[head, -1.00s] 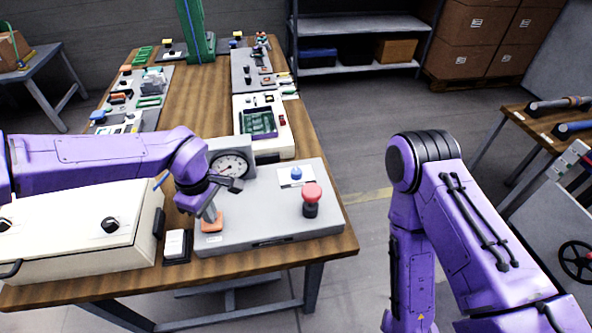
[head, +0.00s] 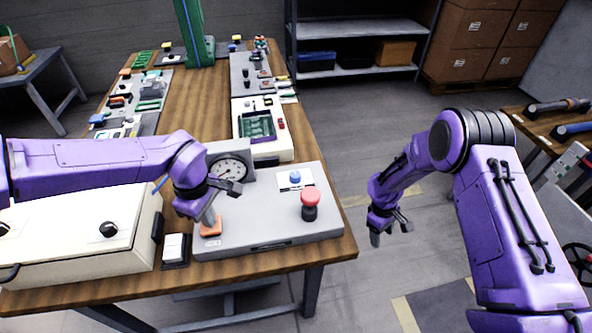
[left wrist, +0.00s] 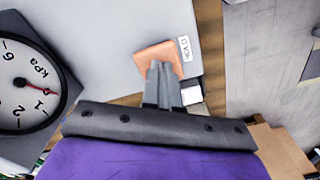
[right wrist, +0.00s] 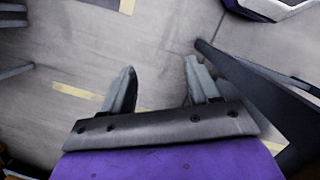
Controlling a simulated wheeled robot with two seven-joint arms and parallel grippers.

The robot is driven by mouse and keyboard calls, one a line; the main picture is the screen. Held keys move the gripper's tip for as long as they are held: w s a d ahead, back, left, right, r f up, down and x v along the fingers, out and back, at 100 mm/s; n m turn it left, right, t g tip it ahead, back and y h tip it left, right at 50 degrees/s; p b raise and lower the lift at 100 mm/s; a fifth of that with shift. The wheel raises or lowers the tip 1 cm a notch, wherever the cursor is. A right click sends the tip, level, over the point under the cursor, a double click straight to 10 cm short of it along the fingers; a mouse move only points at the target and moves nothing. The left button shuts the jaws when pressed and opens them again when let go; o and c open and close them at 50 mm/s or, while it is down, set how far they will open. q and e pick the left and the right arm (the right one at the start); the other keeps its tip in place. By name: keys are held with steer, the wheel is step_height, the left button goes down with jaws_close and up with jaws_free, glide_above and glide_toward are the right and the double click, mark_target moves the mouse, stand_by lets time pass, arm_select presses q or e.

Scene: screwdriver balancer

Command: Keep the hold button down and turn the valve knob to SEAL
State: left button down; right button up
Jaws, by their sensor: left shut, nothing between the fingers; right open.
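An orange square button (head: 208,231) sits at the front left of a grey panel box (head: 270,226), and it also shows in the left wrist view (left wrist: 151,56) beside a small label. My left gripper (head: 211,221) is shut and points down with its tips on or just over the button; contact is hard to tell. A red round knob (head: 310,197) on a black stem stands at the panel's right. A small blue knob (head: 295,176) sits on a white plate behind it. No SEAL lettering is readable. My right gripper (head: 391,233) is open and empty, right of the table over the floor.
A round dial gauge (head: 229,170) stands at the panel's back left, close to my left gripper. A white switch (head: 175,247) and a cream box (head: 80,237) are to the left. The wooden table edge (head: 345,240) lies between the panel and my right gripper.

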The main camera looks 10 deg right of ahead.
mark_target(296, 174)
steer(key=w+a+r+n, duration=0.3)
steer(key=w+a+r, duration=0.1)
steer(key=r, duration=0.2)
steer(key=w+a+r+n, duration=0.3)
steer(key=w+a+r, duration=0.2)
steer(key=r, duration=0.2)
steer(key=w+a+r+n+t, duration=0.1)
steer(key=w+a+r+n, duration=0.2)
steer(key=w+a+r, duration=0.1)
steer(key=shift+w+a+r, duration=0.1)
steer(key=shift+w+r, duration=0.15)
steer(key=shift+r, duration=0.4)
steer(key=shift+w+a+r, duration=0.1)
steer(key=shift+w+r, duration=0.1)
steer(key=shift+r, duration=0.4)
steer(key=a+r+n+y, duration=0.1)
steer(key=a+r+n, duration=0.5)
steer(key=a+r, duration=0.5)
steer(key=shift+t, duration=0.3)
step_height(296, 174, down, 12)
steer(key=shift+w+d, duration=0.15)
steer(key=c, duration=1)
